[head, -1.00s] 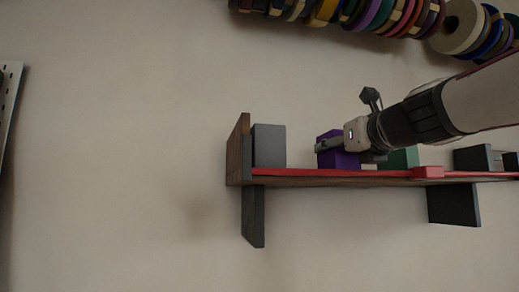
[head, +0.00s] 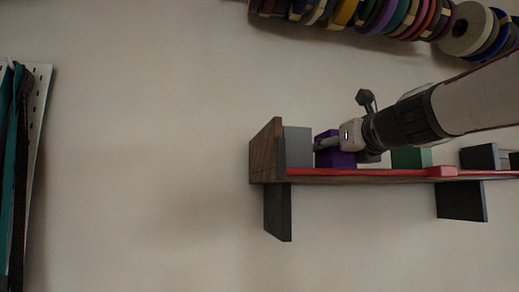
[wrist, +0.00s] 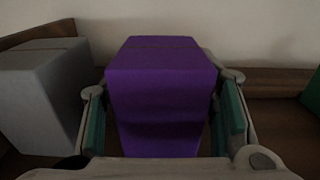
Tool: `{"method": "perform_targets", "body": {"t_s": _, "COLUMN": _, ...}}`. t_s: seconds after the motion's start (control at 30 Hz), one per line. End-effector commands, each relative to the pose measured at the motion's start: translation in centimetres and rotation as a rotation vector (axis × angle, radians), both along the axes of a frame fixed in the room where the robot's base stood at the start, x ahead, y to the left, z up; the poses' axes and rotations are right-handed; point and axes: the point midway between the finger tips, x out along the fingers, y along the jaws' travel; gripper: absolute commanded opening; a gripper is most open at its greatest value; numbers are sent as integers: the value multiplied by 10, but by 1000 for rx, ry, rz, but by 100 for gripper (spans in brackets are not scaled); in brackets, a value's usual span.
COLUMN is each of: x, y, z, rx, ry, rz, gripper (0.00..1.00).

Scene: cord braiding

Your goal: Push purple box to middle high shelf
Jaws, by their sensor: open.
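The purple box (head: 334,158) stands on the wall shelf (head: 360,172), which has a red front edge. My gripper (head: 328,146) is at the box, coming from the right. In the wrist view the purple box (wrist: 160,90) sits between the two open fingers of my gripper (wrist: 163,125), with a small gap visible beside the fingers. The box's far side is hidden. A grey box (head: 298,147) stands just left of the purple box, near the shelf's left end; it also shows in the wrist view (wrist: 42,95).
A wooden end board (head: 265,152) closes the shelf's left end. A green box (head: 411,157) and dark boxes (head: 480,157) stand to the right. Rolls of coloured tape (head: 390,18) hang above. A pegboard (head: 38,110) is at the far left.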

Motion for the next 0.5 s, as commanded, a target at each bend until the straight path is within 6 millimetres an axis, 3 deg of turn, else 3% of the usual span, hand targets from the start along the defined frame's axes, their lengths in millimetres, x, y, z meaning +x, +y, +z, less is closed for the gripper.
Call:
{"method": "perform_targets", "body": {"t_s": 0.37, "x": -1, "y": 0, "z": 0, "rx": 0, "ry": -1, "rz": -1, "gripper": 73}}
{"method": "perform_targets", "body": {"t_s": 0.5, "x": -9, "y": -2, "z": 1, "rx": 0, "ry": -2, "rz": -1, "gripper": 73}}
